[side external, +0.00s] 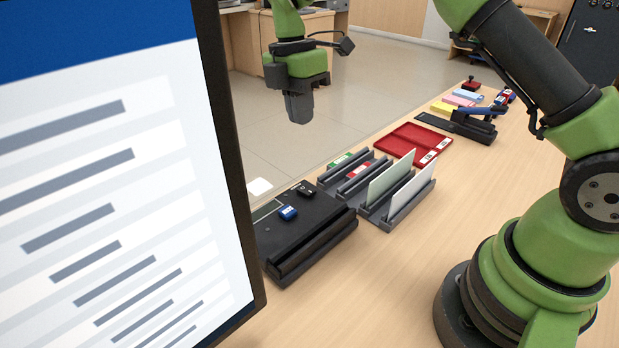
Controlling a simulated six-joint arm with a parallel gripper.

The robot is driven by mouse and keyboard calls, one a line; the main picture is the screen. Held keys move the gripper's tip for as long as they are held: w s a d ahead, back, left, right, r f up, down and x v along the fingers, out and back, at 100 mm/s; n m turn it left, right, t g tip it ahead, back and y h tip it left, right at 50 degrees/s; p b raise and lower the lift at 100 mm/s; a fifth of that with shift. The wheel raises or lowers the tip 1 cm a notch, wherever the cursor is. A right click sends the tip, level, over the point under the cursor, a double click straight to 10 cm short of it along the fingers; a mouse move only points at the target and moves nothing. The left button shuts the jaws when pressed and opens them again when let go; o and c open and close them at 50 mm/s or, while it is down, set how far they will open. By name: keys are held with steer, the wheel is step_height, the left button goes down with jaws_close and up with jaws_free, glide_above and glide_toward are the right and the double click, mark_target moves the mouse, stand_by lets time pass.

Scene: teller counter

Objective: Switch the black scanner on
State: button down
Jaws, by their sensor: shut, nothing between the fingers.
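The black scanner (312,228) is a low dark box on the wooden counter, right beside the monitor, which hides its left part. On its top sit a small blue piece (288,212) with a white mark and a small black piece (306,189); I cannot tell if either is a switch or which way it is set. A grey-green strip (266,211) shows near its left edge. My gripper (299,112) is shut and empty, pointing down in the air. In the picture it is well above the scanner, touching nothing.
A large monitor (120,180) fills the left. Right of the scanner stand grey slotted holders (408,207) with upright cards. Beyond are an open red case (413,141), a dark tool with blue parts (470,124) and coloured pads (443,108).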

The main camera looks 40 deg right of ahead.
mark_target(306, 189)
steer(key=f, duration=0.4)
steer(key=s+f, duration=0.1)
steer(key=f, duration=0.4)
steer(key=s+f, duration=0.1)
steer(key=f, duration=0.3)
steer(key=shift+s+f, duration=0.1)
steer(key=shift+f, duration=0.2)
steer(key=shift+s+f, duration=0.1)
steer(key=shift+f, duration=0.2)
steer(key=shift+w+r, duration=0.25)
steer(key=shift+w, duration=0.6)
steer(key=shift+r, duration=0.1)
